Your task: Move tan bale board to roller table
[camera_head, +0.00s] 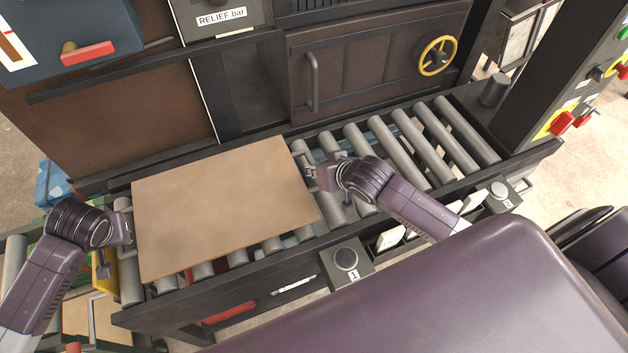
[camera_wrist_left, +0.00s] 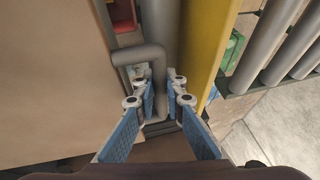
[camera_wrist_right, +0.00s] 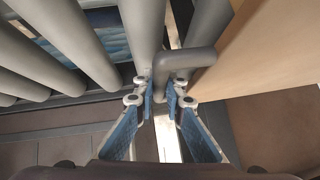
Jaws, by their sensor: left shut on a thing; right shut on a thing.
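The tan bale board (camera_head: 225,205) is a flat tan panel over the left part of the roller table (camera_head: 428,158), roughly level. I cannot tell whether it rests on the rollers or is just above them. My left gripper (camera_head: 126,230) is at its left edge, shut on a grey bent handle (camera_wrist_left: 148,54) beside the board (camera_wrist_left: 60,80). My right gripper (camera_head: 311,176) is at its right edge, shut on a similar handle (camera_wrist_right: 188,60) beside the board (camera_wrist_right: 265,50). The rollers under the board are mostly hidden.
A dark machine front with a door and yellow handwheel (camera_head: 438,55) stands behind the rollers. A button box marked 1 (camera_head: 346,260) and another marked 2 (camera_head: 499,193) are on the front side. A control post (camera_head: 565,80) stands at right. The rollers right of the board are bare.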

